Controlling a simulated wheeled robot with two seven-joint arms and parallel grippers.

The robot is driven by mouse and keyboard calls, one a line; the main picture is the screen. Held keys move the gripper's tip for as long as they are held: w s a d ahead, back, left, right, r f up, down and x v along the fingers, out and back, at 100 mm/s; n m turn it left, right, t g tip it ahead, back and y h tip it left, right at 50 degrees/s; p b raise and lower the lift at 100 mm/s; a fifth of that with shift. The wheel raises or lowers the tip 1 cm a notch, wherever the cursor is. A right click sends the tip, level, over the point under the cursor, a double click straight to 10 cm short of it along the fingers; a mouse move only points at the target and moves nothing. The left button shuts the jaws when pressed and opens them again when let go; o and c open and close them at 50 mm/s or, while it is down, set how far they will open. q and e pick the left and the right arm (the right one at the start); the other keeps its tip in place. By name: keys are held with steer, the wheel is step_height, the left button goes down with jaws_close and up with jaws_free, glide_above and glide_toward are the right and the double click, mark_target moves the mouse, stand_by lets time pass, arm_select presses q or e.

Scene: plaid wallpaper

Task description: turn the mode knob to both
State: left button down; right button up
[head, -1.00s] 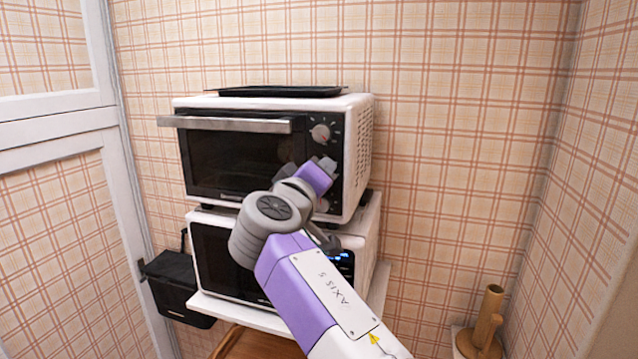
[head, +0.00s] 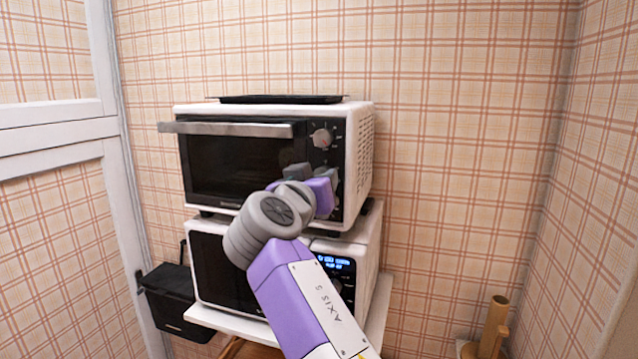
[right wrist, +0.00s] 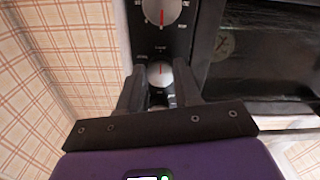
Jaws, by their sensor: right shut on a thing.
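The white toaster oven (head: 362,150) has a black control panel with a column of knobs right of its glass door. My right gripper (head: 310,174) is at the panel below that knob and hides what is there. In the right wrist view, the gripper (right wrist: 160,75) has its fingers on both sides of the mode knob (right wrist: 160,73), shut on it. That knob is silver with a red pointer line, roughly upright in that picture. Labels are too small to read. My left gripper is not in view.
Another knob (right wrist: 162,10) is close by. The oven stands on a white microwave (head: 368,240) with a lit display, on a white shelf. A dark tray (head: 282,99) lies on top. The oven's door handle (head: 225,129) juts out. A black bin (head: 172,300) is at lower left.

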stand_by(0.5)
steer(key=o, duration=1)
steer(key=shift+o, duration=0.2)
steer(key=shift+s, duration=0.1)
steer(key=b+v, duration=0.2)
steer(key=v, duration=0.5)
steer(key=shift+s, duration=0.15)
